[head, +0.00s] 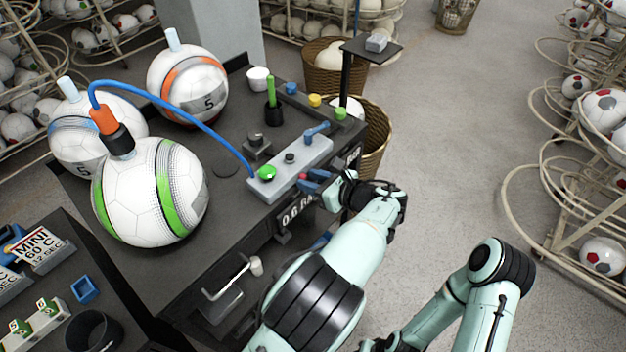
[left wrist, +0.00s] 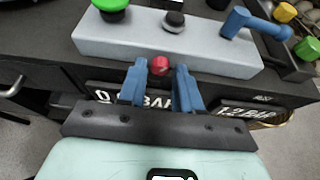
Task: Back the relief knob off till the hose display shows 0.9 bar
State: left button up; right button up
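My left gripper (head: 312,180) is at the front of the grey valve block (head: 290,168). In the left wrist view its two blue fingers (left wrist: 160,82) stand apart, with the red relief knob (left wrist: 159,66) between their tips and what looks like a narrow gap on each side. The knob also shows in the head view (head: 303,177). A display (head: 297,212) below the block seems to read 0.6 BAR; a finger partly covers it in the left wrist view. A second display (left wrist: 248,112) to its right reads about 1.2 BAR. My right gripper is out of view.
A blue lever (head: 317,132) and a dark knob (head: 290,158) stand on the block. Open floor lies to the right.

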pick_arm(q)
jog(key=v, duration=1.3)
jog(key=shift+s, duration=0.15)
jog(key=shift+d, duration=0.1)
